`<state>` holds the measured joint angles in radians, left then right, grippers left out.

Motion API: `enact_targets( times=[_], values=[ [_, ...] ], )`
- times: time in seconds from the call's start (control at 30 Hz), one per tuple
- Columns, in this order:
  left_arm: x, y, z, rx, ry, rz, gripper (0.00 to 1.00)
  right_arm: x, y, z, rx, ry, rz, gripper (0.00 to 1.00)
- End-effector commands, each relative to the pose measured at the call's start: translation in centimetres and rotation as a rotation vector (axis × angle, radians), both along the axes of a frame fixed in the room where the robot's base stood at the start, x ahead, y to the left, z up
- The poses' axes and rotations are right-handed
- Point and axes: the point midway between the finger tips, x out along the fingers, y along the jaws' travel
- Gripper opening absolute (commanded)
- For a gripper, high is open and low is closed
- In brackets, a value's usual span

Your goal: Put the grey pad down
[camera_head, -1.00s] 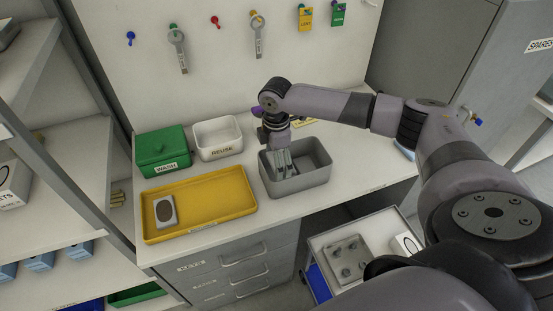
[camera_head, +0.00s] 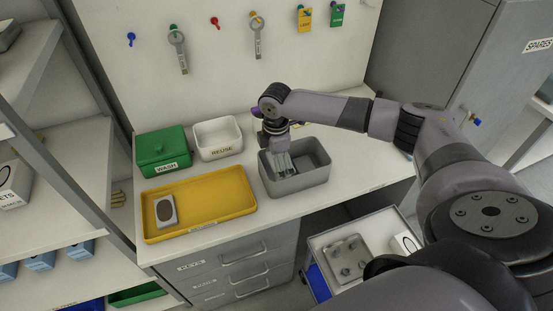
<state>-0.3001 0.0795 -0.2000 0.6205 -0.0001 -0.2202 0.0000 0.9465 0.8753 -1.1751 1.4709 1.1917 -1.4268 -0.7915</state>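My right gripper (camera_head: 286,172) points down into the left part of the grey open bin (camera_head: 318,180) on the worktop. Its fingertips are inside the bin, below the rim. At this size I cannot tell whether the fingers are open or shut, or whether they hold anything. No separate grey pad can be made out in or under the gripper. My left gripper is not in view.
A green lidded box marked WASH (camera_head: 160,150) and a white bin marked REUSE (camera_head: 218,137) stand behind the yellow tray. Tools hang on the back panel. A cart (camera_head: 325,240) with a metal plate stands below the worktop's front edge. The yellow tray's right part is clear.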

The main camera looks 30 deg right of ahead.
Motion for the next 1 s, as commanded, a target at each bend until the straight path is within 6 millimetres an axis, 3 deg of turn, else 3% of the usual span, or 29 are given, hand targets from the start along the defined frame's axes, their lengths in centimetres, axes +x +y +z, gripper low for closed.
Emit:
enact_targets(
  times=[0.03,0.17,0.5,0.7,1.0],
  values=[
    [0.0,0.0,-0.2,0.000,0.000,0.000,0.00,-0.4,0.2,-0.8,-0.001,0.012,0.004,1.00],
    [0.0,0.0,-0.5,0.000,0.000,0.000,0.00,-0.4,0.2,0.6,0.000,0.010,0.004,1.00],
    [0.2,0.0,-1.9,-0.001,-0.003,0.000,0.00,-0.3,0.1,8.3,0.001,0.004,0.003,1.00],
    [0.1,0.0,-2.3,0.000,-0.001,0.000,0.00,-0.2,0.1,11.6,0.000,0.005,0.002,1.00],
    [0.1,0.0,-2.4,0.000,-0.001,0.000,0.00,-0.3,0.1,12.9,-0.001,0.006,0.002,1.00]
  ],
)
